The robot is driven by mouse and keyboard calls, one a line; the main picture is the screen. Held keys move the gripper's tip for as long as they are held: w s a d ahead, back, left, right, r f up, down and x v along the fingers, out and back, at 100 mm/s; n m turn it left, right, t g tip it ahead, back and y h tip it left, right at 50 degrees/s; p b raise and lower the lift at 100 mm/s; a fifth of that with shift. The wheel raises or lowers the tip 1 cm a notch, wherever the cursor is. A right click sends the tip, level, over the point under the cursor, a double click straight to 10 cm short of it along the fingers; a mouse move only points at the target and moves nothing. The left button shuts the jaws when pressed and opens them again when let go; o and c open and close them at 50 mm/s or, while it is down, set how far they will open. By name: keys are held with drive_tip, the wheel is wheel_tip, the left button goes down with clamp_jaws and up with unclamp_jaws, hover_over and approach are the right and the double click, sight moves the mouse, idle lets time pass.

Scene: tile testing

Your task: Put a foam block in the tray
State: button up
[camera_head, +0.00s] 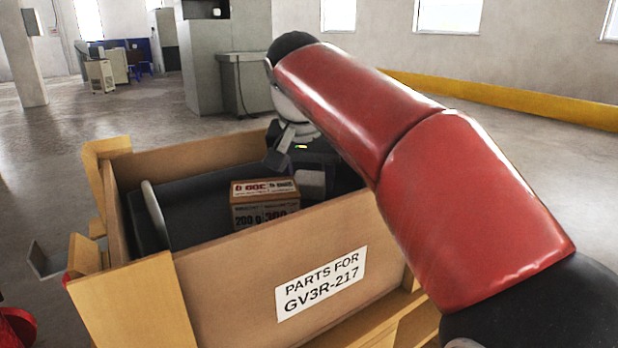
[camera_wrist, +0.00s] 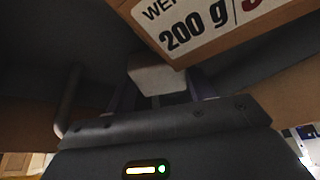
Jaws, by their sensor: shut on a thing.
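A small pale grey foam block (camera_wrist: 157,77) is between the two fingers of my gripper (camera_wrist: 159,90), which is shut on it. The block also shows in the head view (camera_head: 311,184), just right of a cardboard box. My gripper reaches down inside the wooden crate, and its fingers are mostly hidden in the head view. A dark grey surface inside the crate, with a raised metal rim or handle (camera_head: 155,215) at its left, looks like the tray (camera_head: 195,205). I cannot tell whether the block touches its floor.
The cardboard box (camera_head: 264,202), printed with "200 g", stands close beside the block and also shows in the wrist view (camera_wrist: 215,28). The crate's front wall (camera_head: 240,275) carries a "PARTS FOR GV3R-217" label. Free room shows on the dark surface left of the box.

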drive_tip(key=o, duration=1)
drive_tip(key=p+v, duration=0.3)
drive_tip(key=v, duration=0.9)
drive_tip(key=shift+w, duration=0.1)
